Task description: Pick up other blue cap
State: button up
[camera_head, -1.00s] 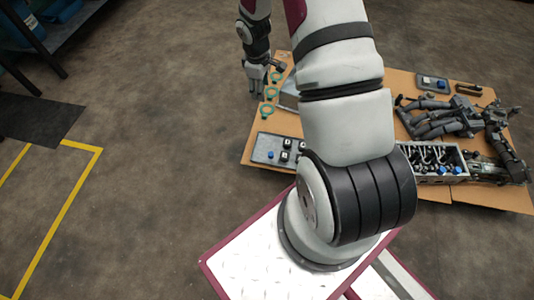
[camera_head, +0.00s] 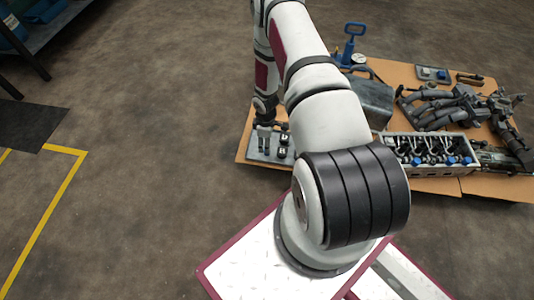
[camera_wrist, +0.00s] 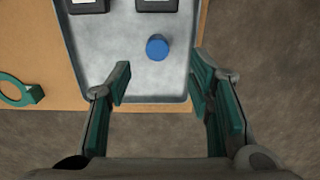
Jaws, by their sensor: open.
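In the wrist view a round blue cap (camera_wrist: 157,47) lies on a grey metal tray (camera_wrist: 105,60), near the tray's front rim. My gripper (camera_wrist: 161,78) is open and empty. Its two green-padded fingers stand apart on either side of the cap's line, and the cap shows just beyond the fingertips. In the head view my gripper (camera_head: 264,138) is over the left end of the tray (camera_head: 286,162) and hides the cap there. Another blue cap (camera_head: 441,75) sits on a small tray at the back right.
Black square pieces (camera_wrist: 157,4) stand on the tray beyond the cap. A green ring (camera_wrist: 18,93) lies on the cardboard to the left. A metal box (camera_head: 430,172) with blue-topped parts and dark mechanical parts (camera_head: 445,110) lie at right. Bare floor surrounds the cardboard.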

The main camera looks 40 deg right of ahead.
jog(key=shift+s+d+f+b, duration=0.15)
jog(key=shift+f+b, duration=0.7)
jog(key=shift+f, duration=0.8)
jog(key=shift+w+d+f+b, duration=0.1)
jog(key=shift+f+b, duration=0.7)
jog(key=shift+f, duration=0.85)
jog(key=shift+r, duration=0.1)
jog(key=c, duration=0.9)
